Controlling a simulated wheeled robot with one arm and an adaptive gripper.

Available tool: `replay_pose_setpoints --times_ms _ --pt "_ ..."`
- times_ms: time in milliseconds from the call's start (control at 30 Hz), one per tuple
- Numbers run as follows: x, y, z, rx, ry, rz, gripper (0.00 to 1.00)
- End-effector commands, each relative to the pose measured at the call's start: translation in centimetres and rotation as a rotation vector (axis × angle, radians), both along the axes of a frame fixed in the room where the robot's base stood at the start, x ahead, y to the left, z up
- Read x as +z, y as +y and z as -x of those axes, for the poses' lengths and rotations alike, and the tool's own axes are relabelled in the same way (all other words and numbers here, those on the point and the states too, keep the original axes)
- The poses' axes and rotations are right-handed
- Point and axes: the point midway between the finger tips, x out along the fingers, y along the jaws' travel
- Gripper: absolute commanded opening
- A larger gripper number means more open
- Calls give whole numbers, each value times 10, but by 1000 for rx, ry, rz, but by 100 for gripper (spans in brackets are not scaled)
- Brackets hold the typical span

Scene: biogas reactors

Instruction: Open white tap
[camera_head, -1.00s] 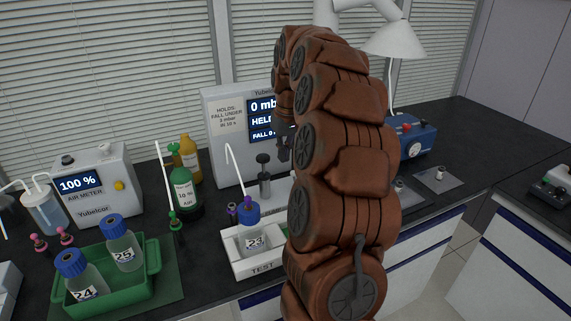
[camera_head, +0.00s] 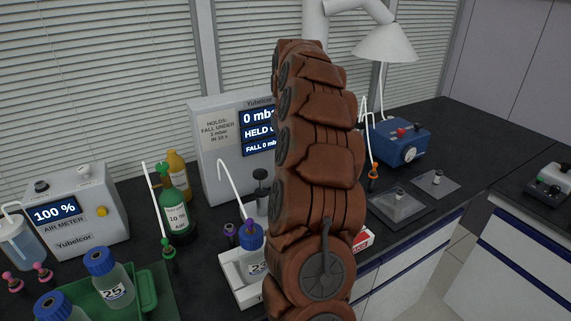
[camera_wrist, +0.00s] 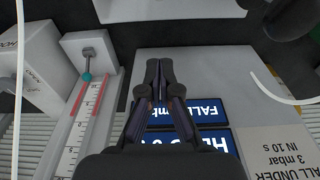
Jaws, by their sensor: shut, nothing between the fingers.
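I cannot pick out a white tap in either view; my brown arm covers the middle of the head view. My gripper (camera_wrist: 158,68) is shut and empty in the wrist view, over the grey pressure unit with blue displays (camera_wrist: 203,142). In the head view my gripper is hidden behind the arm, and the same unit (camera_head: 213,165) stands partly covered. Small taps in purple (camera_head: 230,232), green (camera_head: 168,249), pink (camera_head: 40,271) and orange (camera_head: 374,172) show there.
A blue-capped bottle (camera_head: 251,245) stands in a white tray (camera_head: 243,294). Left are a green crate (camera_head: 147,288) and the air meter (camera_head: 90,205). A blue device (camera_head: 402,142) stands right. A red-marked scale (camera_wrist: 79,130) lies left of my gripper in the wrist view.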

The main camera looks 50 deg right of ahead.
Motion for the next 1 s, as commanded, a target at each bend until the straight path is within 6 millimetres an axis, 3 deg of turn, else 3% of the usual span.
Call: replay_pose_setpoints --times_ms 633,1000 --pt "-95 -3 -11 1 7 -7 0" --pt "-85 6 18 -1 4 -5 0"
